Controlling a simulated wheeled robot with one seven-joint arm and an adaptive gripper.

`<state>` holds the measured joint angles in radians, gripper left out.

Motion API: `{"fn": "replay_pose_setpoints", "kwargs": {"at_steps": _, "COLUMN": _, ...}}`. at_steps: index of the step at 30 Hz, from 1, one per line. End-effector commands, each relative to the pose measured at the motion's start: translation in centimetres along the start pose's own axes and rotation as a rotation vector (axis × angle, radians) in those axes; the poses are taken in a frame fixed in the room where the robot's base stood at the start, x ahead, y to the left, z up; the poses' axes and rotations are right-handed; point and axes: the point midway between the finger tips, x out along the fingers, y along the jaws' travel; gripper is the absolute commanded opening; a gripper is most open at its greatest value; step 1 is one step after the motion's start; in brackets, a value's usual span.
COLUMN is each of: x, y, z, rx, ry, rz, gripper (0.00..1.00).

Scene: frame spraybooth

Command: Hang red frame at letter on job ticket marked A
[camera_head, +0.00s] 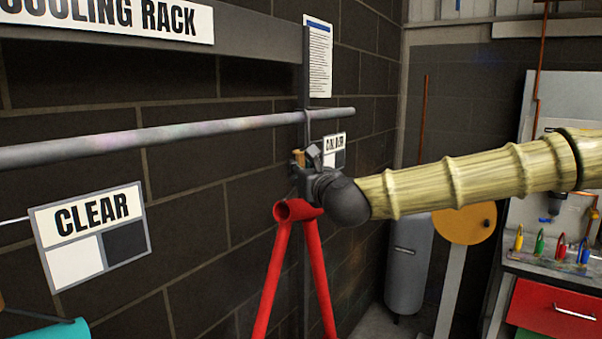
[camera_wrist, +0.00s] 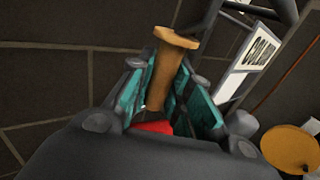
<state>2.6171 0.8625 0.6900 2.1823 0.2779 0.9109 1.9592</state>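The red frame (camera_head: 268,285) shows as two red tubes sloping down from a short tube at the top; its lower end is cut off by the picture edge. My gripper (camera_head: 303,160) is just above it, beside the rack rail. In the wrist view, a tan, flanged handle (camera_wrist: 165,75) stands between the teal pads of my gripper (camera_wrist: 170,95), and a bit of red shows below it. The pads appear shut on this handle. A white sheet with small print (camera_head: 318,58) hangs above the rail; its text is unreadable. No letter A is legible.
A grey rail (camera_head: 180,134) runs along the block wall under the "COOLING RACK" sign (camera_head: 110,18). A "CLEAR" sign (camera_head: 90,232) is at left, and another sign (camera_head: 334,146) is behind my gripper. A grey cylinder (camera_head: 408,265) and red drawer (camera_head: 555,312) stand at right.

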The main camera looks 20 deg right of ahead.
Motion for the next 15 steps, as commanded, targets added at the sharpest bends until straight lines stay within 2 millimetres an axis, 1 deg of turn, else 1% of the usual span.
{"fn": "replay_pose_setpoints", "kwargs": {"at_steps": 1, "x": 0.0, "y": 0.0, "z": 0.26, "rx": 0.0, "ry": -0.003, "rz": 0.0, "gripper": 0.31}}
{"fn": "replay_pose_setpoints", "kwargs": {"at_steps": 3, "x": 0.0, "y": 0.0, "z": 0.18, "rx": 0.0, "ry": -0.002, "rz": 0.0, "gripper": 0.43}}
{"fn": "replay_pose_setpoints", "kwargs": {"at_steps": 10, "x": 0.0, "y": 0.01, "z": -0.01, "rx": 0.0, "ry": 0.001, "rz": 0.0, "gripper": 0.43}}
{"fn": "replay_pose_setpoints", "kwargs": {"at_steps": 11, "x": -0.01, "y": 0.0, "z": -0.48, "rx": 0.0, "ry": 0.008, "rz": 0.001, "gripper": 0.43}}
{"fn": "replay_pose_setpoints", "kwargs": {"at_steps": 15, "x": -0.42, "y": -0.02, "z": -0.36, "rx": 0.001, "ry": 0.006, "rz": 0.001, "gripper": 0.43}}
